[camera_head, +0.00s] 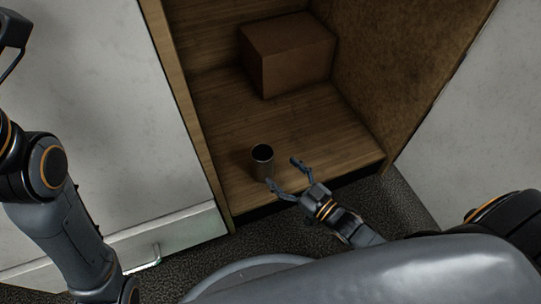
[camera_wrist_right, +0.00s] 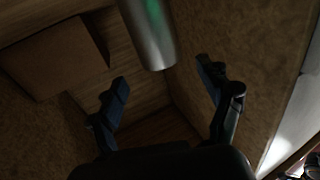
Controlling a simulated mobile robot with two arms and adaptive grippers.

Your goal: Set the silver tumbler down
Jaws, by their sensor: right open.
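The silver tumbler (camera_head: 263,161) stands upright on the wooden floor of an open cabinet (camera_head: 225,160), near its front edge. Its dark open mouth faces up. My right gripper (camera_head: 281,173) is open and empty, just to the right of the tumbler. One fingertip is close to the tumbler's lower side; I cannot tell whether it touches. In the right wrist view the tumbler (camera_wrist_right: 150,32) is ahead of the spread fingers (camera_wrist_right: 165,82), not between them. Of my left arm only links show at the left; its gripper is out of the picture.
A brown cardboard box (camera_head: 288,53) sits at the back of the cabinet. It also shows in the right wrist view (camera_wrist_right: 52,60). Cabinet walls stand on both sides. Wooden floor is free between the tumbler and the box. White panels flank the cabinet.

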